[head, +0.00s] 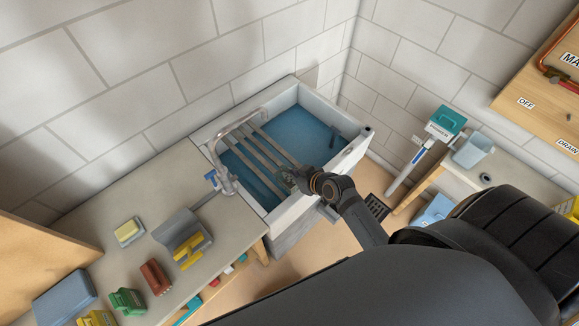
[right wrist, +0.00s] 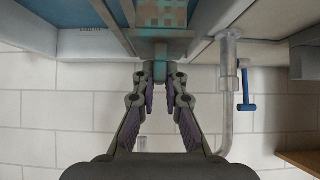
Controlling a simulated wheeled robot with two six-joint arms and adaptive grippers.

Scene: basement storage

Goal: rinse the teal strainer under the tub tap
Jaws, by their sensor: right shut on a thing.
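In the right wrist view, the teal strainer (right wrist: 160,14) has a perforated face at the top edge, partly cut off. Its handle (right wrist: 160,50) runs down between the fingertips. My right gripper (right wrist: 160,78) is shut on that handle. In the head view, my right gripper (head: 288,178) is at the near side of the tub, over the slats' near end; the strainer is hard to make out there. The tub (head: 345,160) has a blue inside. The tap (head: 224,178), with a curved spout and blue handle (head: 211,177), stands at its left. My left gripper is not in view.
Slats (head: 262,148) cross the tub's left part. At right, a small bench holds a grey bin (head: 472,150). My right arm covers the lower right.

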